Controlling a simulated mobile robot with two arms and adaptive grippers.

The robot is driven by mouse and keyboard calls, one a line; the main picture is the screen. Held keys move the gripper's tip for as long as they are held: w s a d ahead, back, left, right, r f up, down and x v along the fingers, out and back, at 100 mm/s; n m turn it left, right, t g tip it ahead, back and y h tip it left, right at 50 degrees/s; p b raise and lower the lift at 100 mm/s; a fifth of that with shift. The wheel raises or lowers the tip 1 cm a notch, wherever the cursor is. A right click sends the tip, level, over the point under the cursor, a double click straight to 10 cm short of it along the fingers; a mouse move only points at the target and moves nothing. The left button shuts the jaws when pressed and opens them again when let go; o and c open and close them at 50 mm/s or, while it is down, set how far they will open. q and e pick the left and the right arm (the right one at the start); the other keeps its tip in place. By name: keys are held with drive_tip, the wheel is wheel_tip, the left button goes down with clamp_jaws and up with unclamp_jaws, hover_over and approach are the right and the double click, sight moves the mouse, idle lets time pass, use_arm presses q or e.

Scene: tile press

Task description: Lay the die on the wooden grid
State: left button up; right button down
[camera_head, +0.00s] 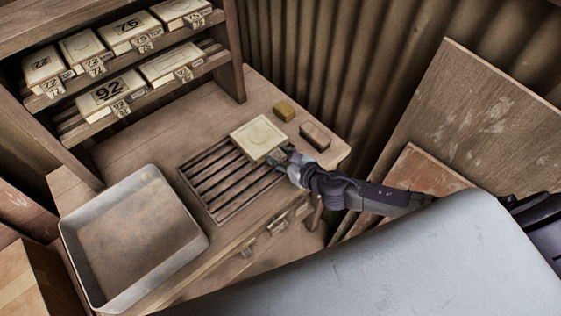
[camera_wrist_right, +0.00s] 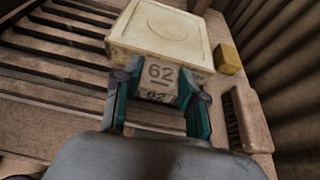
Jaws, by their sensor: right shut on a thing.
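The die (camera_head: 257,136) is a square cream block with a round mark on its top face. In the right wrist view the die (camera_wrist_right: 165,30) shows the number 62 on its near side and on a tab. My right gripper (camera_head: 280,158) is shut on that near tab; its fingers also show in the right wrist view (camera_wrist_right: 157,92). The wooden grid (camera_head: 217,188) is a slatted rack set on the bench. The die is over the grid's far right part; I cannot tell whether it touches the slats. My left gripper is not in view.
A metal tray (camera_head: 78,247) stands left of the grid. A shelf (camera_head: 164,90) with several numbered dies stands at the back left. Most of the grid's slats are bare.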

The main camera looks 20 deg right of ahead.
drive_tip(key=shift+f, duration=1.3)
drive_tip(key=shift+b, duration=0.3)
drive_tip(key=shift+f, duration=0.2)
drive_tip(key=c, duration=0.7)
unclamp_jaws()
drive_tip(key=shift+o, duration=0.2)
drive_tip(key=shift+r, duration=0.1)
drive_tip(key=b+v, duration=0.1)
drive_tip(key=v, duration=1.1)
